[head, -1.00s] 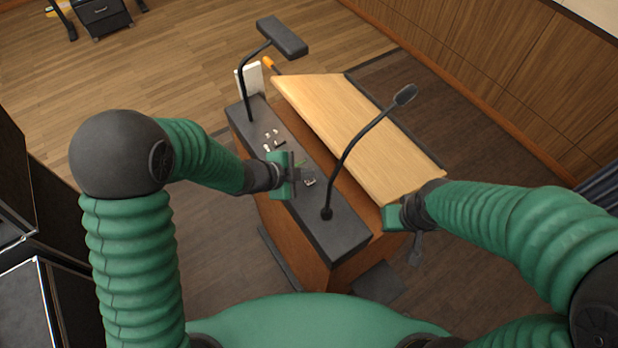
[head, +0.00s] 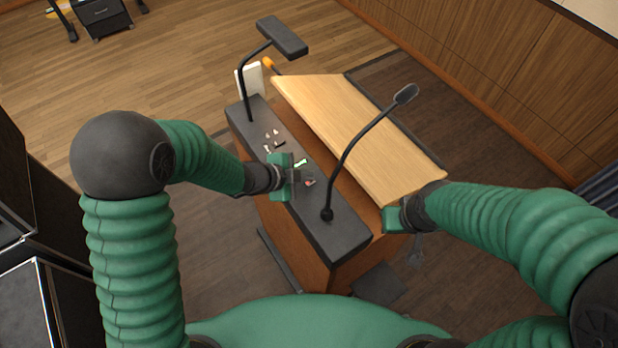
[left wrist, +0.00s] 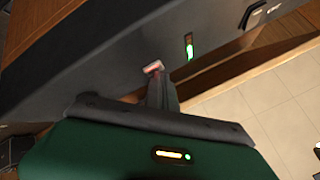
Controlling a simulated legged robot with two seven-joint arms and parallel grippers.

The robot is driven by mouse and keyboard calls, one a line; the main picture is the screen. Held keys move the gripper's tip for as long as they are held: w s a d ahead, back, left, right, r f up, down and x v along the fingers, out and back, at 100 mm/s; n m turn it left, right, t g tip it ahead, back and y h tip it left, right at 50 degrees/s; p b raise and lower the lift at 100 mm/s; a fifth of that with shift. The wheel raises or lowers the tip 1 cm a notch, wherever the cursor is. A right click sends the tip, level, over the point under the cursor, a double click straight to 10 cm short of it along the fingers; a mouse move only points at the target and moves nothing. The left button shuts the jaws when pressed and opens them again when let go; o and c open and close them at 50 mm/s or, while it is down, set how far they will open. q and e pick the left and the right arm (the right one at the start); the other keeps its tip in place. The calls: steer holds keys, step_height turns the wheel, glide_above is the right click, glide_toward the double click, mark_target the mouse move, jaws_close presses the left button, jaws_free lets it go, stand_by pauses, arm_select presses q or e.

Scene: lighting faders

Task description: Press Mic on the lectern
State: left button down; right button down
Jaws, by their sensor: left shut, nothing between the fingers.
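The lectern has a dark grey control strip (head: 345,232) along its near side, beside a sloping wooden top (head: 345,125). A small control on the strip shows red (head: 310,182); in the left wrist view it is a red and white button (left wrist: 153,67). A green-lit control (head: 301,162) lies a little farther along, also in the left wrist view (left wrist: 189,47). No Mic label is readable. My left gripper (head: 304,181) is shut and empty, its tips close beside the red control; contact cannot be told. My right gripper (head: 416,250) hangs at the lectern's right edge, its fingers dim.
A gooseneck microphone (head: 352,143) rises from the strip to the right of my left gripper. A lamp (head: 283,37) stands at the strip's far end. Several small pale controls (head: 272,138) lie between the lamp and my left gripper.

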arm_select(q)
steer(key=shift+r+p, duration=0.7)
steer(key=shift+p, duration=0.05)
steer(key=shift+r, duration=0.1)
step_height(320, 180, up, 5)
steer(key=p, duration=0.5)
steer(key=shift+f, duration=0.2)
